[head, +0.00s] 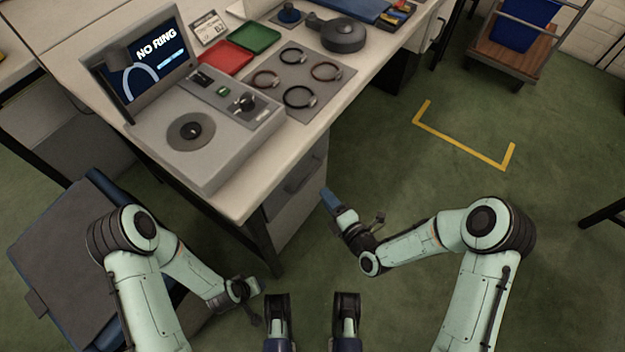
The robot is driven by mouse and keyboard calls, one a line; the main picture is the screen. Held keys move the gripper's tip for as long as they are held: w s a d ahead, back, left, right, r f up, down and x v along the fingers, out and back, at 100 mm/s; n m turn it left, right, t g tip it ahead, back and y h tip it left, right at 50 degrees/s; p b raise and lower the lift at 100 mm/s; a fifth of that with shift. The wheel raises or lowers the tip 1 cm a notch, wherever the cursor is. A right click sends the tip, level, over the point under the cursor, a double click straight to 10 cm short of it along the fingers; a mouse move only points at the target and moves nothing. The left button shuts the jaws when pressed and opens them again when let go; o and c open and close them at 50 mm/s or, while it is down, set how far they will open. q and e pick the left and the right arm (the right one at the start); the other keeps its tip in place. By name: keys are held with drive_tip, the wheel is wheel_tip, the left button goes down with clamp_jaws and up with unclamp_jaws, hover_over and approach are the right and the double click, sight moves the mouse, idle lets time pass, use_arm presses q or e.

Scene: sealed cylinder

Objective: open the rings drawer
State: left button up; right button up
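A grey drawer unit (297,205) stands under the near right end of the bench, its front facing right. A dark handle bar (303,178) shows on its front, and the front looks closed. I cannot read any label that marks the rings drawer. My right gripper (338,205) is in front of the unit, a little right of and below the handle, apart from it. Its fingers are seen too much from the side to tell their opening. My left gripper (258,303) hangs low, left of my body's middle, near the bench leg, touching nothing I can see.
On the bench (255,197) are a tester with a "NO RING" screen (157,50), a grey mat (325,92) with several rings, a red tray (224,58) and a green tray (254,38). A blue-grey padded item (60,265) is at left.

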use_arm(q)
drive_tip(key=shift+g, duration=0.8)
drive_tip(key=s+f, duration=0.1)
drive_tip(key=s+f+b, duration=0.1)
drive_tip(key=s, duration=0.1)
drive_tip(key=s+f+b, duration=0.1)
drive_tip(key=f, duration=0.1)
drive_tip(key=shift+s+a, duration=0.2)
drive_tip(key=shift+a, duration=0.1)
use_arm(e)
drive_tip(key=x, duration=0.9)
drive_tip(key=shift+w, duration=0.15)
clamp_jaws()
